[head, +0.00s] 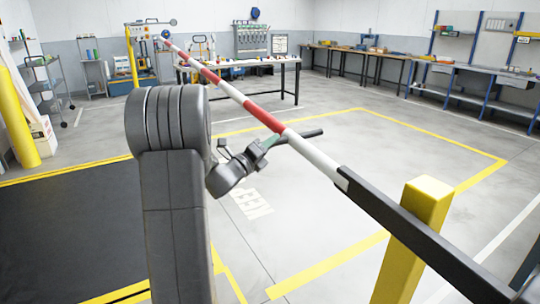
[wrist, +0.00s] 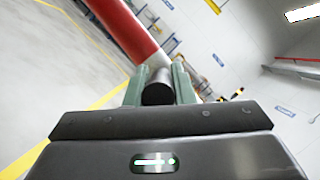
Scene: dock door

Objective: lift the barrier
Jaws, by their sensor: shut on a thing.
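The barrier (head: 265,119) is a long red and white pole with a black section (head: 400,220) at its near right end, beside a yellow post (head: 428,205). It runs from the near right to the far left. A black bar-shaped handle (head: 304,136) sticks out at the pole. My gripper (head: 266,146) is shut on this handle, just left of the pole. In the wrist view the dark handle (wrist: 157,88) sits between the two green fingers, and the red and white barrier (wrist: 125,28) passes just beyond. How the handle joins the pole is hard to see.
A yellow line (head: 440,140) marks a rectangle of clear floor beyond the barrier. A dark floor area (head: 70,235) lies at the left, near a yellow column (head: 15,115). Workbenches (head: 470,80) and a table (head: 245,65) stand along the back.

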